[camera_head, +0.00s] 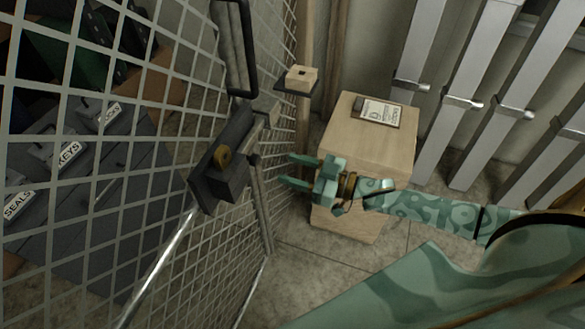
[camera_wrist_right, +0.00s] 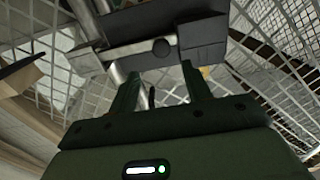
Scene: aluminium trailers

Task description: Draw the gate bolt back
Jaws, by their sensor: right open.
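The wire mesh gate (camera_head: 150,190) fills the left of the head view. A dark lock box (camera_head: 204,190) with a brass round piece (camera_head: 223,158) is mounted on it. A small dark knob (camera_head: 254,160) stands out on the box's right side. In the wrist view a dark knob (camera_wrist_right: 160,46) sits on a grey bar (camera_wrist_right: 125,52) across the dark housing; it looks like the bolt. My right gripper (camera_head: 287,170) is open and empty, to the right of the knob and apart from it. Its fingers (camera_wrist_right: 160,80) point towards the housing. My left gripper is out of view.
A wooden cabinet (camera_head: 365,145) with a labelled card (camera_head: 381,112) stands behind my right gripper. A small shelf (camera_head: 296,88) holds a wooden block (camera_head: 302,76). A dark handle (camera_head: 235,50) is above the lock box. Labelled boxes (camera_head: 60,150) lie behind the mesh.

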